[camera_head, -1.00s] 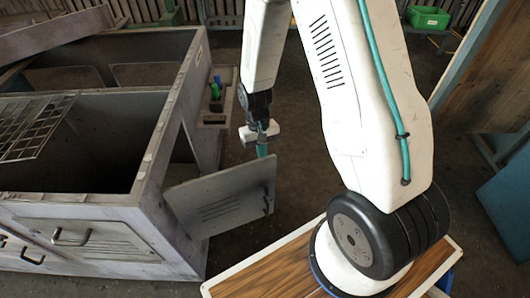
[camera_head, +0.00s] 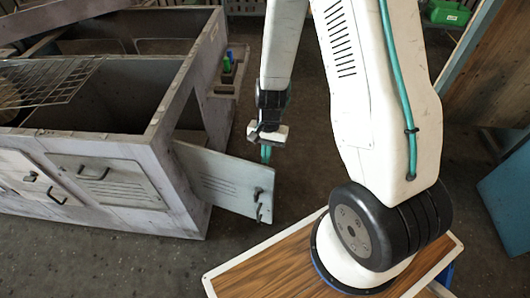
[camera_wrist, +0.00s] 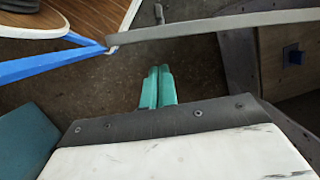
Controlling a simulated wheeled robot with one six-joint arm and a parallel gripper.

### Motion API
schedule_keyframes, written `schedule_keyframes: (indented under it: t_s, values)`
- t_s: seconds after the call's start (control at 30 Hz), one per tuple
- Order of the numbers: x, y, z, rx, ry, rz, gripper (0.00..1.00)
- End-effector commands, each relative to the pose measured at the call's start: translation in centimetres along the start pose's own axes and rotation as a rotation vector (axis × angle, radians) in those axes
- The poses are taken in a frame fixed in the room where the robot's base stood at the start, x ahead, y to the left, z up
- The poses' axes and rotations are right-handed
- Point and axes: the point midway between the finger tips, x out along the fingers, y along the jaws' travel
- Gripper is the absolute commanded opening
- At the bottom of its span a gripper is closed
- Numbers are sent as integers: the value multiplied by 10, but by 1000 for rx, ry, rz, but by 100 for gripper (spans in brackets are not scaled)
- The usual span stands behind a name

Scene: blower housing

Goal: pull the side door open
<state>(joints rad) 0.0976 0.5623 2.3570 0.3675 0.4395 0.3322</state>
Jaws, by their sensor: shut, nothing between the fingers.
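The side door (camera_head: 220,180) is a grey louvred panel. It stands wide open, sticking out to the right from the side of the grey blower housing (camera_head: 165,125). Its dark handle (camera_head: 260,197) is near the free edge, on the face towards the head camera. In the wrist view the door (camera_wrist: 220,25) is a thin edge-on strip, with the handle (camera_wrist: 158,13) beyond it. My gripper (camera_head: 266,153) is behind the door, on the side away from the handle. Its teal fingers are together and empty in the wrist view (camera_wrist: 157,88), apart from the door's edge.
Front doors with handles (camera_head: 93,174) are on the housing. A small caddy (camera_head: 228,80) with green and blue items stands at its back right. A wooden-topped base (camera_head: 275,262) is at the bottom. A green bin (camera_head: 447,13) is at the far right. Floor beyond my gripper is clear.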

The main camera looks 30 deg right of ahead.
Motion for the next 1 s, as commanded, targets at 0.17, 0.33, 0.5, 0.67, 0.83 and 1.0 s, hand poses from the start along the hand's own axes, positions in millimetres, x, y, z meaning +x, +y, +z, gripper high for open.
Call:
schedule_keyframes:
  t_s: [0.17,0.33,0.5,0.67,0.83,1.0]
  values:
    - [0,2,-1,8,0,-2,0]
    - [0,2,-1,9,0,-2,0]
    - [-1,3,-4,8,0,-2,0]
    - [-5,7,-21,9,1,-3,0]
    - [-32,9,-35,4,6,-6,0]
    - [-69,7,-32,-1,4,-3,0]
